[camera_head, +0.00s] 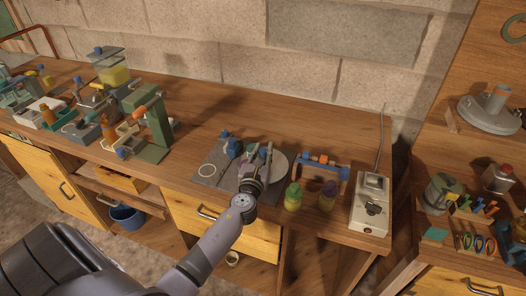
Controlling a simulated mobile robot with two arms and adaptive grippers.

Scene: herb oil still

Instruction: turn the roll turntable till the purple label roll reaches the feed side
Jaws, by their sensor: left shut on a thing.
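My left gripper (260,158) reaches in from the lower left, over a light grey round plate (280,168) that looks like the roll turntable. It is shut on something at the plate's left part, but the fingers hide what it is. Small blue pieces (233,147) stand just left of the fingers. I cannot make out a purple label roll, nor which side is the feed side; my gripper and wrist cover part of the plate. My right gripper is not in view.
A white switch box (371,205) stands at the right.

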